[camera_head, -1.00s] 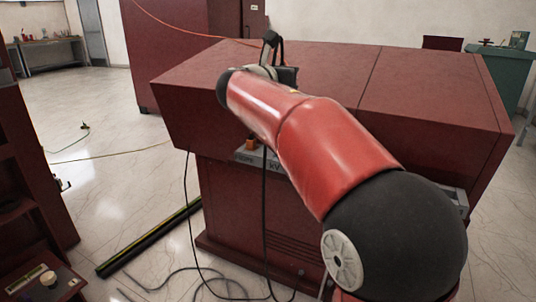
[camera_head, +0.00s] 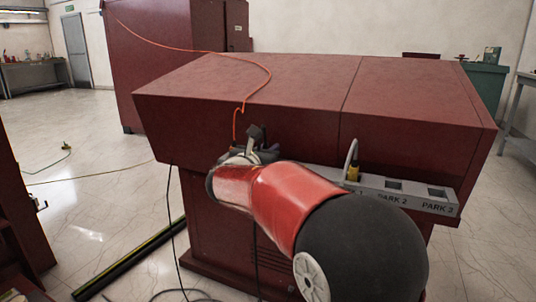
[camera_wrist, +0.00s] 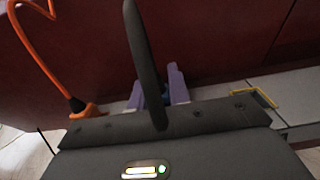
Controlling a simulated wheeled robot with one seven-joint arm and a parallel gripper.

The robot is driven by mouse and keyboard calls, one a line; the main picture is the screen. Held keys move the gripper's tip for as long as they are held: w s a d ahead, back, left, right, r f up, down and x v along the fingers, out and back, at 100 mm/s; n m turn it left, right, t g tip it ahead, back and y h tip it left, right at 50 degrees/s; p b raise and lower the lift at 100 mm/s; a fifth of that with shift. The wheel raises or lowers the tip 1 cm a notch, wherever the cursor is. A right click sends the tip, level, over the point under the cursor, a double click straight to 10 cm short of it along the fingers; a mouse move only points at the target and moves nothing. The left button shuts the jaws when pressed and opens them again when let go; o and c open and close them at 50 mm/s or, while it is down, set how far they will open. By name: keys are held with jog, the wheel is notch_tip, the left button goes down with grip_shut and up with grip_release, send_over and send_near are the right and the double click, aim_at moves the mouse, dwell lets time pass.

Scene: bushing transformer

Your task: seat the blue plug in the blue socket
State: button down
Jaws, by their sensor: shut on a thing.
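In the wrist view, my gripper (camera_wrist: 160,88) has its two purple fingers shut on a small blue piece (camera_wrist: 165,98), which looks like the blue plug. Most of it is hidden by a thick dark strip and the wrist housing. In the head view, my gripper (camera_head: 260,148) is in front of the cabinet's front face, at the left end of the grey socket panel (camera_head: 385,190). The plug is not clear there. I cannot make out the blue socket in either view, nor whether the plug touches the panel.
An orange plug (camera_wrist: 88,110) with an orange cable (camera_wrist: 40,45) stands left of my gripper. A yellow plug (camera_head: 353,172) stands in the panel to the right, beside sockets marked PARK 2 and PARK 3. A yellow-rimmed socket (camera_wrist: 262,97) is right of my gripper. The red cabinet (camera_head: 260,85) rises behind.

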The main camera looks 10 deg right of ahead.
jog(key=shift+f, duration=0.2)
jog(key=shift+f, duration=0.15)
jog(key=c, duration=1.3)
grip_release()
jog(key=shift+r, duration=0.2)
jog(key=shift+s+a, duration=0.2)
jog(key=v, duration=1.1)
jog(key=shift+s+a, duration=0.1)
jog(key=shift+s, duration=0.15)
